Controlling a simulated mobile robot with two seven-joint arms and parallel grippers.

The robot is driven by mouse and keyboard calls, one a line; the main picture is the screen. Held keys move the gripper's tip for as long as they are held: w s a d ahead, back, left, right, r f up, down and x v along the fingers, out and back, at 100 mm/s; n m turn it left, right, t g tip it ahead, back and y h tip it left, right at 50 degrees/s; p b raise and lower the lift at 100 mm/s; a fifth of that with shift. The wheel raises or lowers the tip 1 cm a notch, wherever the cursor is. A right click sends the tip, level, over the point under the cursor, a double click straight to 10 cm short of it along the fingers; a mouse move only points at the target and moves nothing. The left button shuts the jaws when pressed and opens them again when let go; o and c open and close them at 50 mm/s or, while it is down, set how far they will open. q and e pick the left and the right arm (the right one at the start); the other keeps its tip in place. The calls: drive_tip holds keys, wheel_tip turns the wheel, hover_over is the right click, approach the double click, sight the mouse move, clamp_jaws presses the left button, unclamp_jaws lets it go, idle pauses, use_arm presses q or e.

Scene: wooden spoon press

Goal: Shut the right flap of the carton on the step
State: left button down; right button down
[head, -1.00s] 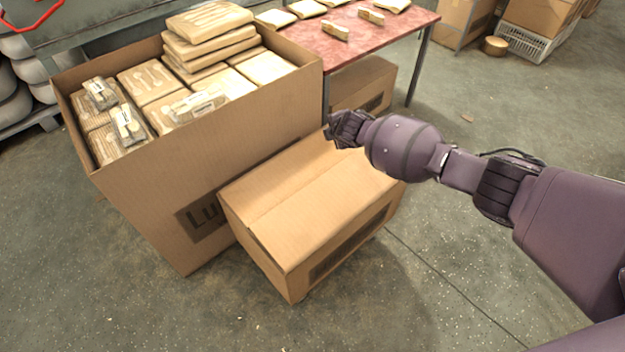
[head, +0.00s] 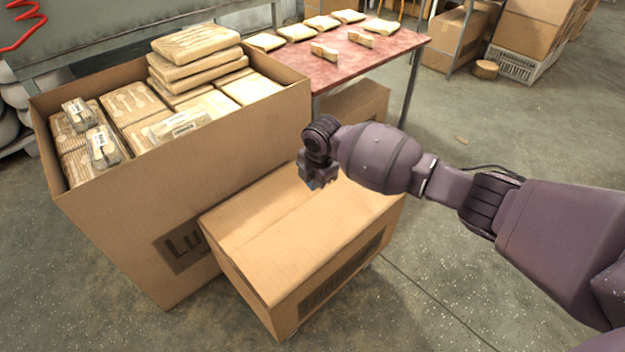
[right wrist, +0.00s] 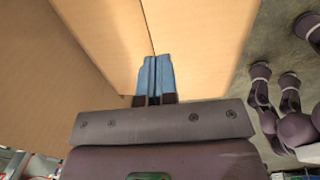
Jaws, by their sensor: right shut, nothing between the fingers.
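A low brown carton (head: 290,264) sits in front of a tall full carton. Its two top flaps, left (head: 245,222) and right (head: 335,235), look about flat, with a thin seam between them. My right gripper (head: 318,183) is over the carton's top near this seam, pointing down. In the right wrist view its blue fingertips (right wrist: 153,76) are together and empty, close in front of the seam between two cardboard panels. I cannot tell whether they touch. I cannot pick out a step under the carton. My left gripper is not in view.
The tall open carton (head: 205,165) holds several wrapped packs and stands against the low carton's left side. A red-topped table (head: 345,62) with small packs is behind. Bare floor (head: 470,275) lies to the right.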

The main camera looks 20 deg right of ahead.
sight(310, 208)
drive_tip(key=f+b, duration=0.1)
drive_tip(key=f, duration=0.2)
drive_tip(key=f+b, duration=0.1)
drive_tip(key=f, duration=0.2)
drive_tip(key=w+f+b, duration=0.1)
drive_tip(key=f, duration=0.3)
drive_tip(key=shift+a+b, duration=0.2)
drive_tip(key=shift+b, duration=0.15)
drive_tip(key=shift+w+f, duration=0.15)
drive_tip(key=shift+f, duration=0.15)
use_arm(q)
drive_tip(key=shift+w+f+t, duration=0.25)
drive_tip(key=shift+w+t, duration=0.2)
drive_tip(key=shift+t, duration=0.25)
use_arm(e)
drive_tip(key=shift+r, duration=0.1)
drive_tip(key=shift+f, duration=0.35)
drive_tip(key=shift+w+a+f, duration=0.1)
drive_tip(key=shift+w+f, duration=0.05)
drive_tip(key=shift+f, duration=0.35)
drive_tip(key=shift+w+a+f, duration=0.1)
drive_tip(key=shift+w+f, duration=0.05)
drive_tip(key=shift+f, duration=0.3)
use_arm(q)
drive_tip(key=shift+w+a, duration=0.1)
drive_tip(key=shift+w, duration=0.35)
use_arm(e)
drive_tip(key=shift+s+d, duration=0.1)
